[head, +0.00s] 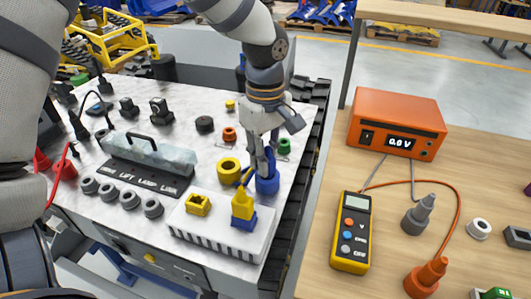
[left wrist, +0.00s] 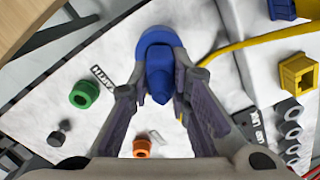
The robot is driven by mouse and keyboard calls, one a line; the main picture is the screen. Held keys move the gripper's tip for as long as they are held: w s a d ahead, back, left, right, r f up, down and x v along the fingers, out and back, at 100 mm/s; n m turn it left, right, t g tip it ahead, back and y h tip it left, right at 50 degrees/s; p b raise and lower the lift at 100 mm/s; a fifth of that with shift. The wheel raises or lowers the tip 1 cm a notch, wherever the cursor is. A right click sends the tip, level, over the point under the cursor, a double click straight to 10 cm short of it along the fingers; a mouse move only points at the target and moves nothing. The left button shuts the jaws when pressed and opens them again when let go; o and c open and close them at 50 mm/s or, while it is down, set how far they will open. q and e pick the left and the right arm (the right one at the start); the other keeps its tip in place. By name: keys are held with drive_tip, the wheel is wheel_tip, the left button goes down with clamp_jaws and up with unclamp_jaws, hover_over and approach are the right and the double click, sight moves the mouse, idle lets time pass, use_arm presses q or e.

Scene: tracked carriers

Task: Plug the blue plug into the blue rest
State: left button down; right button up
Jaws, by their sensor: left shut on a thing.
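My left gripper (head: 262,165) reaches down over the white-topped carrier and is shut on the blue plug, which shows between the fingers in the left wrist view (left wrist: 158,80). The blue rest (head: 267,186) is a round collar directly below the fingertips, near the carrier's right edge. In the left wrist view the blue rest (left wrist: 155,36) shows just beyond the plug. Plug and rest overlap in both views, and the fingers hide part of them, so I cannot tell whether the plug is seated or just above. My right gripper is not in view.
A yellow plug (head: 242,204) stands upright on a blue socket close to my gripper, with a yellow socket (head: 198,205) beside it. Yellow (head: 229,168), orange (head: 229,134) and green (head: 284,146) rests surround the spot. A wooden bench with a meter (head: 352,232) is right.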

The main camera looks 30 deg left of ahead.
use_arm(q)
drive_tip(key=shift+f, duration=0.55)
drive_tip(key=c, duration=1.4)
unclamp_jaws()
drive_tip(key=shift+r, duration=0.1)
wheel_tip(320, 180, up, 12)
drive_tip(key=shift+f, duration=0.1)
